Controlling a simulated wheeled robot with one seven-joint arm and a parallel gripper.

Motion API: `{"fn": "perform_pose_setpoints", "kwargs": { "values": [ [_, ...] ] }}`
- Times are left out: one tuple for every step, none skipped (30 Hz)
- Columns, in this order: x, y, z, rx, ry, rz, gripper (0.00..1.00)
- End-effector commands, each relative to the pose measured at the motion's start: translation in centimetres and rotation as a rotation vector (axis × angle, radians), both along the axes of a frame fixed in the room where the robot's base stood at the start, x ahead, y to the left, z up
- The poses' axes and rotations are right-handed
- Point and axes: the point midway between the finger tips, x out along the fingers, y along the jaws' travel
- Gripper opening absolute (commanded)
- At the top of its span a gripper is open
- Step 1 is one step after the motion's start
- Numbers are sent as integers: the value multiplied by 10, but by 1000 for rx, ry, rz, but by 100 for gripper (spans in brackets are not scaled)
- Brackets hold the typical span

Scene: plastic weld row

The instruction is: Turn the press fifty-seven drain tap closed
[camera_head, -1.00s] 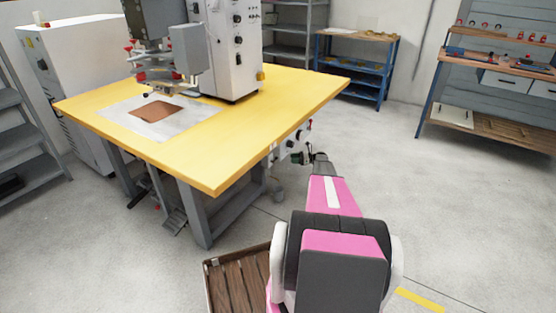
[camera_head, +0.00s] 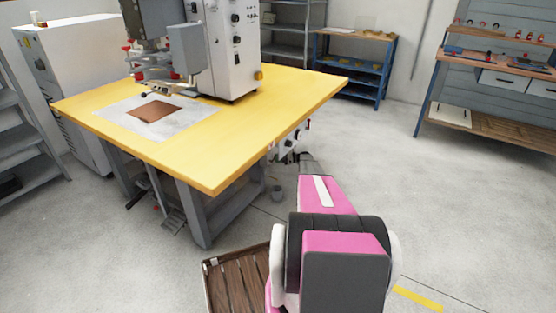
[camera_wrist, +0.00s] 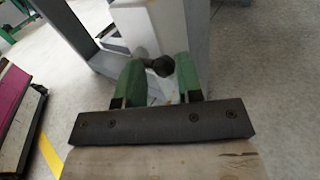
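A dark round knob, apparently the drain tap (camera_wrist: 162,66), shows between the fingertips in the wrist view, with a grey piece just left of it. Its lever direction and whether it is touched cannot be told. My gripper (camera_wrist: 160,76) has two green fingers set apart, one on each side of the knob. In the head view my arm reaches to the right side of the yellow press table (camera_head: 232,165), below its top, and hides the fingers and the tap. The press (camera_head: 232,50) stands on the table.
A white box (camera_wrist: 152,22) and a grey table leg (camera_wrist: 198,30) stand close beyond my fingers. A slatted wooden platform (camera_head: 236,281) lies beside my arm. Floor to the right is clear.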

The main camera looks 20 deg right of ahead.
Motion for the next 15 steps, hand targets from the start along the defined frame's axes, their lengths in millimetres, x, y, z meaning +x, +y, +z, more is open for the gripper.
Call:
{"fn": "perform_pose_setpoints", "kwargs": {
  "values": [
    [1, 0, 0, 0, 0, -4, 13],
    [1, 0, 0, 0, 0, -4, 8],
    [1, 0, 0, -1, -1, -4, 8],
    [1, 0, 0, -1, -1, -4, 8],
    [1, 0, 0, -1, -1, -4, 8],
    [1, 0, 0, -1, -1, -4, 8],
    [1, 0, 0, -2, -1, -5, 8],
    [1, 0, 0, -2, -1, -5, 8],
    [1, 0, 0, -4, -3, -5, 8],
    [1, 0, 0, -7, -5, -5, 7],
    [1, 0, 1, -11, -8, -4, 7],
    [1, 0, 1, -18, -13, -5, 7],
    [1, 0, 2, -25, -18, -5, 7],
    [1, 0, 2, -34, -25, -5, 7],
    [1, 1, 3, -47, -35, -5, 7]
  ]
}}
